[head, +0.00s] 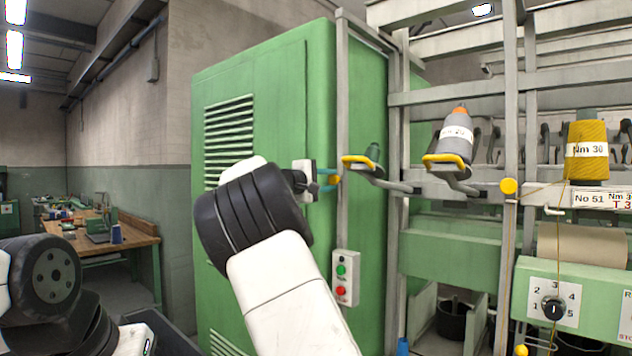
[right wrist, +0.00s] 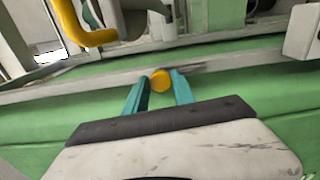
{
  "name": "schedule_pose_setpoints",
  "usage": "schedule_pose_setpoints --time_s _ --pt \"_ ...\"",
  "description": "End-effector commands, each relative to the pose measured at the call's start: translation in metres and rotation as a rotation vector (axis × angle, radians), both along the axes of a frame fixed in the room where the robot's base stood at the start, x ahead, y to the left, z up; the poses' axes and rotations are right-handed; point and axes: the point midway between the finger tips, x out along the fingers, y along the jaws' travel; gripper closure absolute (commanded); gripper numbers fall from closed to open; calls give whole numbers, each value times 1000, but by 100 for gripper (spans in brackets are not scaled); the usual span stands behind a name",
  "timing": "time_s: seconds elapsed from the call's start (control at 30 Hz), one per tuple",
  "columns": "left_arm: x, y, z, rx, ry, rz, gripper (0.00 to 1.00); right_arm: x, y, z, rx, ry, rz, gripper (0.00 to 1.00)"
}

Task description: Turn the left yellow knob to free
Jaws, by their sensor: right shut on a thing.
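The left yellow knob (head: 334,179) is small and round and sits on the grey upright post at the edge of the green cabinet. My right gripper (head: 329,179) has reached it from the left, and its teal fingers are shut on the knob. In the right wrist view, the yellow knob (right wrist: 160,81) lies between the two teal fingertips (right wrist: 160,84), in front of a grey rail. Any marking for free is not visible. A second yellow knob (head: 508,186) is on a post farther right. My left gripper is out of view; only part of my left arm shows at lower left.
A yellow-tipped holder (head: 357,161) juts out just right of the held knob. A grey cone (head: 455,135) stands on another holder. A push-button box (head: 346,278) is below the knob. A numbered dial (head: 553,308) is at lower right. A workbench (head: 100,238) stands far left.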

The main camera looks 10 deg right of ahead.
Motion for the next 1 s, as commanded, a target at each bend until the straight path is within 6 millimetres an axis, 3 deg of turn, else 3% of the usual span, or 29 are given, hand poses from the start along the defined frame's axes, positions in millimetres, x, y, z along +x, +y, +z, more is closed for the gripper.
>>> schedule_pose_setpoints --time_s 0.73,0.77,1.0 --pt "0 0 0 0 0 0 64 1 1 -2 52 -63 3 100" --pt "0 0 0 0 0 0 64 1 1 -2 52 -63 3 63" --pt "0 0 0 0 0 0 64 0 1 -1 51 -63 1 62"
